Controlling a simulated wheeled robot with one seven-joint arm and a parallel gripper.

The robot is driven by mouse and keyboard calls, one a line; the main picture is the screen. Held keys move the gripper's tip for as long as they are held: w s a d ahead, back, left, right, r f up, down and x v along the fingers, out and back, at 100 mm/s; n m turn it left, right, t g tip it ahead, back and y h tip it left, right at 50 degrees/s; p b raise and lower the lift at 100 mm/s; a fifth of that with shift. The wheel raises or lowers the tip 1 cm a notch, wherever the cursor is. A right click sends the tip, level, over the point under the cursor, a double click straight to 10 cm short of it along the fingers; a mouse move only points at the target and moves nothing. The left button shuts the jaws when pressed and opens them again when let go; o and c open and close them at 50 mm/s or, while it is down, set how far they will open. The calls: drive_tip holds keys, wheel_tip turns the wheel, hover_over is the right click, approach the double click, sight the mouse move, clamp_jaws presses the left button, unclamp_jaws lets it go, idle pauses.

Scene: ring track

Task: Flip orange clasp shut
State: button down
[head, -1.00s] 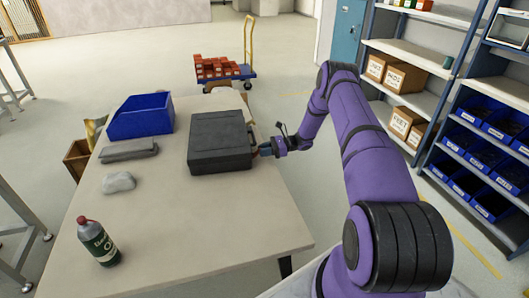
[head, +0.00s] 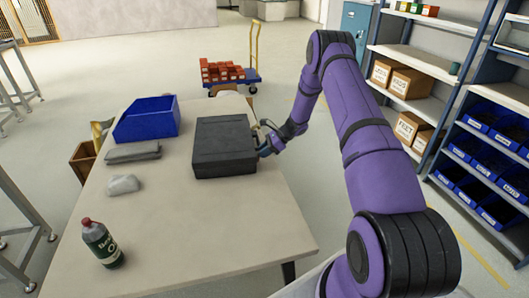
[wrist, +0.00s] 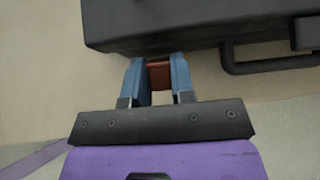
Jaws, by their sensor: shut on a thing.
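The dark grey case (head: 222,147) lies on the table with its lid down. In the wrist view its side (wrist: 180,20) crosses the top, with a black handle (wrist: 265,66) at the right. The orange clasp (wrist: 160,75) shows as a reddish-brown piece at the case's near edge. My gripper (wrist: 160,68) has its two blue fingers on either side of the clasp, shut on it. In the head view my gripper (head: 265,150) is at the right side of the case. Whether the clasp lies flat against the case is hidden.
A blue bin (head: 146,120), a folded grey cloth (head: 132,152), a pale grey lump (head: 123,184) and a green bottle (head: 101,243) stand on the left of the table (head: 190,230). Shelves with blue bins (head: 480,150) stand at the right. The table's front is clear.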

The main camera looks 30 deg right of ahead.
idle(0.3)
drive_tip(key=c, duration=1)
unclamp_jaws()
drive_tip(key=shift+o, duration=0.2)
drive_tip(key=v, duration=1)
drive_tip(key=shift+d+r, duration=0.2)
drive_tip(key=shift+d, duration=0.1)
drive_tip(key=shift+s, duration=0.1)
